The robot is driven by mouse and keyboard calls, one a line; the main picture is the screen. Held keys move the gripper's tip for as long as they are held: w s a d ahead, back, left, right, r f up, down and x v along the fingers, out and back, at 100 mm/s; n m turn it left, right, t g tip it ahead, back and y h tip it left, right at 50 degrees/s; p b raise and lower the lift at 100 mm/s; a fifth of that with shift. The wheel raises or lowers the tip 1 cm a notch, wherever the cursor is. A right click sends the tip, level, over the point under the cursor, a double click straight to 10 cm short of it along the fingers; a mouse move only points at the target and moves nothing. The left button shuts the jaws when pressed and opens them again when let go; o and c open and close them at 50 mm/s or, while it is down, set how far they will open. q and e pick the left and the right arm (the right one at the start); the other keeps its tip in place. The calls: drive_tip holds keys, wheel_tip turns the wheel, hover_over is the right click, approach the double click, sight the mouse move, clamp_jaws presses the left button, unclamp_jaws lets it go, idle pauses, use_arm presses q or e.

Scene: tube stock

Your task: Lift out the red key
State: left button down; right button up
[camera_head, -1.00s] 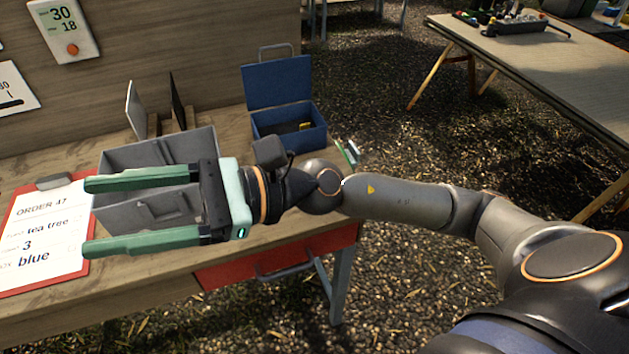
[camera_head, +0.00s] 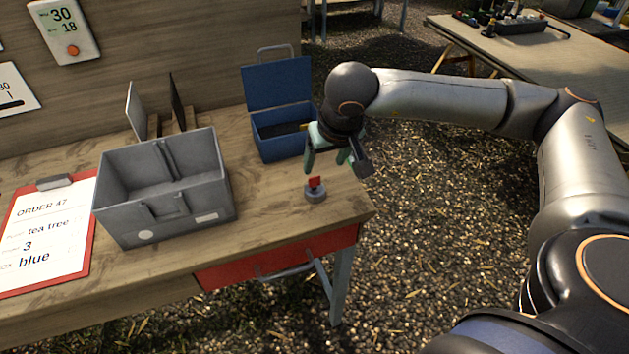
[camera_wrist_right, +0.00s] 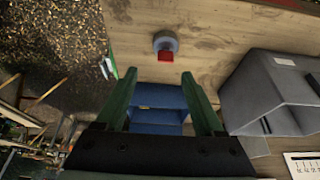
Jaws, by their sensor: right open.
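The red key (camera_head: 315,183) stands upright in a small round grey holder (camera_head: 315,196) near the right front of the wooden workbench. In the right wrist view the red key (camera_wrist_right: 165,56) and the grey holder (camera_wrist_right: 165,41) lie beyond the fingertips, near the middle. My right gripper (camera_head: 330,168) is above the bench, just behind and above the key, fingers pointing down. It is open and empty, and its green fingers (camera_wrist_right: 160,98) are apart in the wrist view. The key is not between the fingers. My left gripper is out of view.
An open grey bin (camera_head: 190,215) stands left of the key. An open blue box (camera_head: 285,145) stands behind, close to my right gripper. A red clipboard (camera_head: 85,262) lies at left. A red drawer (camera_head: 225,272) is below the bench edge. Bench around the holder is clear.

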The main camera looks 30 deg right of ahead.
sight(315, 177)
drive_tip(key=x, duration=0.5)
drive_tip(key=a+x, duration=0.1)
drive_tip(key=x, duration=0.2)
drive_tip(key=shift+w+f+p, duration=0.15)
drive_tip(key=shift+w+p, duration=0.1)
drive_tip(key=shift+p, duration=0.15)
clamp_jaws()
